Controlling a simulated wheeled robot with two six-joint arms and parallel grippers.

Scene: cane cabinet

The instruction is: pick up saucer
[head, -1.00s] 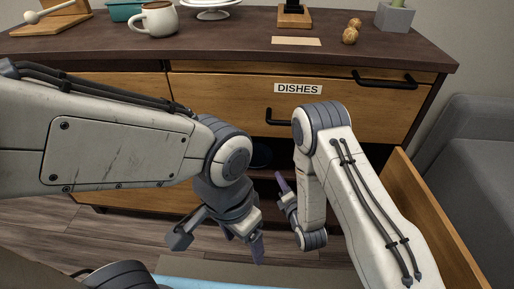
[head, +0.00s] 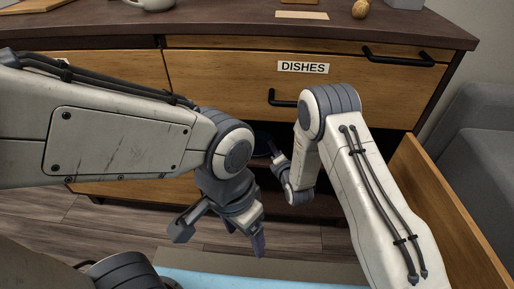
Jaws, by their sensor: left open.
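A dark blue shape (head: 263,139), perhaps the saucer, shows faintly in the dark opening under the DISHES drawer front; my arms hide most of it. My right gripper (head: 276,158) is at that opening, close in front of the dark shape; its fingers are small, dark and partly hidden, so I cannot tell if they are open or hold anything. My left gripper (head: 222,236) is open and empty, pointing down over the floor in front of the cabinet.
The wooden cabinet (head: 220,82) has a drawer front labelled DISHES (head: 303,67) with black handles. An open wooden panel (head: 440,200) stands at the right, beside a grey sofa (head: 485,140). A light blue surface (head: 270,279) lies at the bottom. A white mug (head: 150,4) is on top.

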